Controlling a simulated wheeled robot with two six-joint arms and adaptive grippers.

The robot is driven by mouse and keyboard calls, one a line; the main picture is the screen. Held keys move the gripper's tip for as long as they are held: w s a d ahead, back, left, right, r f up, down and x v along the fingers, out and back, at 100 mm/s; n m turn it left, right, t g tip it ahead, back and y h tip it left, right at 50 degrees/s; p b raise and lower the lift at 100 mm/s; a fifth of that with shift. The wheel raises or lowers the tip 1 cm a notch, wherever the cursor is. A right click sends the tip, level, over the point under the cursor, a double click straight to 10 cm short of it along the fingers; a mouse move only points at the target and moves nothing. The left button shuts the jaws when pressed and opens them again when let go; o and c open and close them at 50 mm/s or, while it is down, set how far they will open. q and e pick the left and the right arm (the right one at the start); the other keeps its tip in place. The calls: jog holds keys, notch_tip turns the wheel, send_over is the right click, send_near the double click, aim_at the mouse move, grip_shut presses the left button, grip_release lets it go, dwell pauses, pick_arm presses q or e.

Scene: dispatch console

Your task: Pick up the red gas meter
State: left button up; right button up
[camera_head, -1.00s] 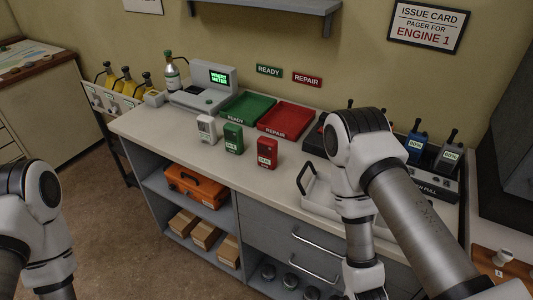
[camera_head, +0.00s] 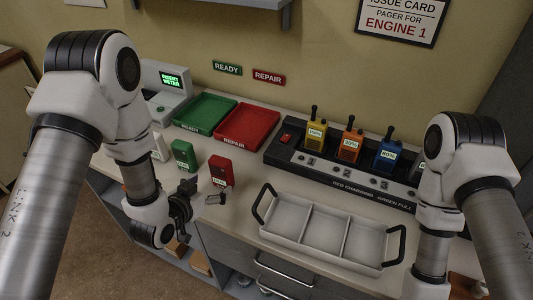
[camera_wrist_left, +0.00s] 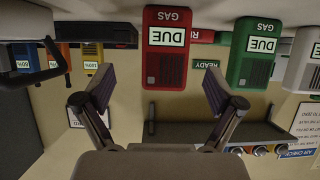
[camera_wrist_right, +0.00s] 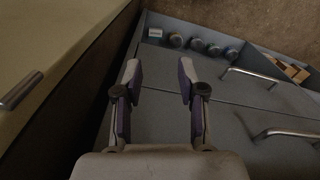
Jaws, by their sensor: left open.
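The red gas meter (camera_head: 221,171) stands upright on the counter, right of the green meter (camera_head: 184,155) and in front of the red REPAIR tray (camera_head: 250,128). My left gripper (camera_head: 203,194) is open and empty at the counter's front edge, close in front of the red meter. In the left wrist view, which is upside down, the red meter (camera_wrist_left: 169,55) shows its DUE label beyond and between the spread fingers (camera_wrist_left: 158,82), apart from them. My right gripper (camera_wrist_right: 158,72) is open and empty, facing the cabinet front and floor; its fingers are not clear in the head view.
A white meter (camera_head: 159,147) stands left of the green one. The green READY tray (camera_head: 207,112) is behind. A white divided tray (camera_head: 320,237) with black handles lies to the right, before a charging rack (camera_head: 290,157) with several radios. Drawer handles (camera_head: 285,277) stick out below.

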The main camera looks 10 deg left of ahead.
aim_at(218, 172)
pick_arm(q)
jog(key=shift+w+r, duration=0.25)
jog(key=shift+r, duration=0.3)
jog(key=shift+w+r, duration=0.25)
jog(key=shift+r, duration=0.3)
jog(key=shift+w+t+p, duration=0.3)
jog(key=shift+w+p, duration=0.05)
jog(key=shift+p, duration=0.15)
jog(key=p+x, duration=0.1)
jog(key=x, duration=0.2)
jog(key=p+x, duration=0.1)
jog(key=x, duration=0.2)
jog(key=shift+f+p, duration=0.3)
jog(key=shift+f, duration=0.3)
jog(key=shift+s+a, duration=0.15)
jog(key=c, duration=1.4)
pick_arm(e)
jog(key=r, duration=0.4)
jog(key=shift+s+a, duration=0.2)
jog(key=shift+s, duration=0.05)
